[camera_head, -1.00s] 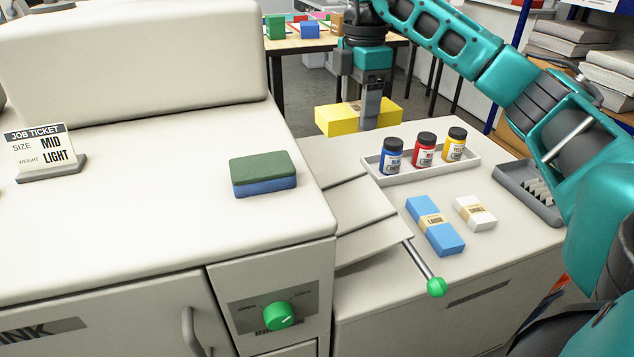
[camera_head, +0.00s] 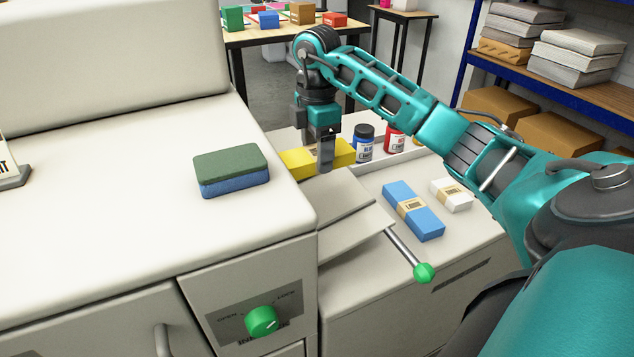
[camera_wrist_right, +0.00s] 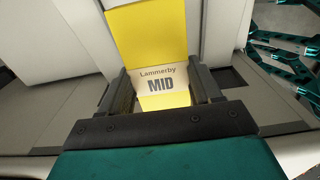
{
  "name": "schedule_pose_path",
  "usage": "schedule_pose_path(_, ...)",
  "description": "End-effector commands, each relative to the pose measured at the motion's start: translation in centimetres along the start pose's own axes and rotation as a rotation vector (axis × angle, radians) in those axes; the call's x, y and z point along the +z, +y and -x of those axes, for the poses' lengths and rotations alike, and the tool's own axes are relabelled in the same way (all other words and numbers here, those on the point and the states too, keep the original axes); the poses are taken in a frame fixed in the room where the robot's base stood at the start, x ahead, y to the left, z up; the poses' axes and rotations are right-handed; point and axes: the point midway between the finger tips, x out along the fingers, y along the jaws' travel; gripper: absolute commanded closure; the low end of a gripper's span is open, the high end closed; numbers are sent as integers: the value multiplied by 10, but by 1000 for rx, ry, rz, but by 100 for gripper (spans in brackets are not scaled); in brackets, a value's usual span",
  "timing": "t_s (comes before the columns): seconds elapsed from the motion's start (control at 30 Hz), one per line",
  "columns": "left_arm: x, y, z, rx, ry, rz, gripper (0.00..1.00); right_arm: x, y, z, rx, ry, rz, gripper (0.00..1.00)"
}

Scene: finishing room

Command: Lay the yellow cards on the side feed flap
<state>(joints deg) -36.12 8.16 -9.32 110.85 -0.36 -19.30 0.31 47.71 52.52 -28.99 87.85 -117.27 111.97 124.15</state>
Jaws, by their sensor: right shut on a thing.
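The yellow cards (camera_head: 298,163) form a thick pack with a pale band. My right gripper (camera_head: 326,160) points down, shut on the pack across its middle. In the right wrist view the band on the cards (camera_wrist_right: 160,50) reads "Lammerby MID", between the fingers of my gripper (camera_wrist_right: 163,92). The side feed flap (camera_head: 345,205) is a set of pale overlapping plates at the machine's side. The cards are at the flap's far end; I cannot tell whether they touch it. My left gripper is out of view.
A green-knobbed lever (camera_head: 423,272) sticks out by the flap. Blue cards (camera_head: 400,196) and white cards (camera_head: 452,195) lie to its right. Behind them stand paint jars (camera_head: 364,143) in a tray. A green-and-blue sponge-like block (camera_head: 231,170) sits on the machine top, left of the flap.

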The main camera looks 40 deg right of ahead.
Motion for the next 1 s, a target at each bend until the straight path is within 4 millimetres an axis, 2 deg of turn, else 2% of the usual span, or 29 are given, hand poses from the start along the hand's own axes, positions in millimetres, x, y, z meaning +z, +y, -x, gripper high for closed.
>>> schedule_pose_path(0.1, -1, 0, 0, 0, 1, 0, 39, 0, 0, -16, 0, 0, 0, 74)
schedule_pose_path(0.33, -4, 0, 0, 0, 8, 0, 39, 0, 0, -33, 0, 0, 0, 74)
schedule_pose_path(0.53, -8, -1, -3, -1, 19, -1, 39, 0, 0, -63, -1, 0, 0, 74)
schedule_pose_path(1.0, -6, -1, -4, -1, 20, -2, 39, 0, 0, -71, 2, 0, 0, 74)
